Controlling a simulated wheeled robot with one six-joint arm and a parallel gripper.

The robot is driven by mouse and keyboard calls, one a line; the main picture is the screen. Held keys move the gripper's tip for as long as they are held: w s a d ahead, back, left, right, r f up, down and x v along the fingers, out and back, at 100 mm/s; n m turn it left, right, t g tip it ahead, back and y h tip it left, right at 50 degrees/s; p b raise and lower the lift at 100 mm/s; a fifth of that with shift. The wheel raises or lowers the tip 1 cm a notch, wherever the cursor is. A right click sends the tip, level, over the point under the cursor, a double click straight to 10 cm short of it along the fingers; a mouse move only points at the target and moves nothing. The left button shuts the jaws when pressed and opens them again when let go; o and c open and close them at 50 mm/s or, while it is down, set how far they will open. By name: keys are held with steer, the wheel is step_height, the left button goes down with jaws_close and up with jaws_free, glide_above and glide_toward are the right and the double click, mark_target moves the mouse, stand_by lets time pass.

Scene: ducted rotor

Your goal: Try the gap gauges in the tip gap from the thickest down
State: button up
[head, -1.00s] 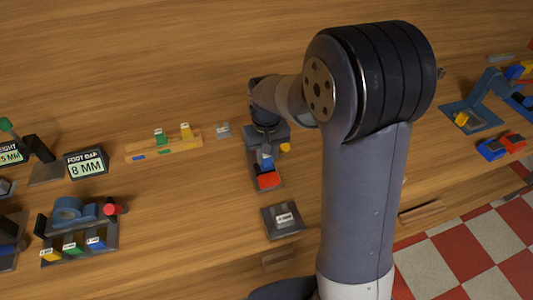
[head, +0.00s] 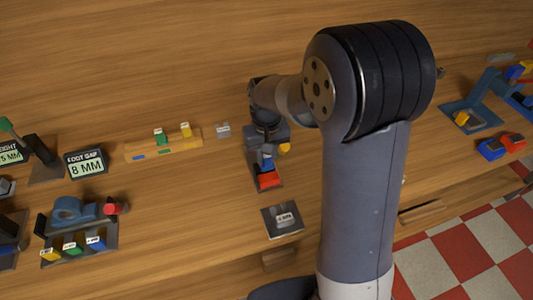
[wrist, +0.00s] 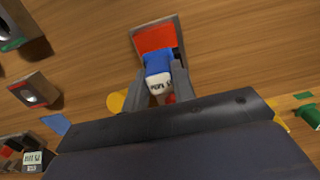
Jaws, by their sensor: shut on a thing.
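My gripper (wrist: 155,88) is shut on a blue gap gauge (wrist: 157,64) with a white labelled end; the label is too small to read. The gauge is between the two grey fingers, in front of a grey fixture with a red pad (wrist: 154,38). In the head view, the fixture with its red part (head: 269,180) stands below my gripper (head: 266,150). My arm and gripper hide much of it, so I cannot tell whether the gauge touches it.
A small grey plate with a white label (head: 284,219) lies in front of the fixture. A sign reading 8 MM (head: 86,165) and a blue device with coloured tabs (head: 70,212) stand at left. Blue equipment (head: 478,110) is at right.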

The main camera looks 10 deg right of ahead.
steer(key=shift+f+b, duration=0.9)
steer(key=shift+f, duration=0.4)
stand_by(0.4)
stand_by(0.6)
steer(key=shift+r+p, duration=2.75)
steer(key=shift+r, duration=0.8)
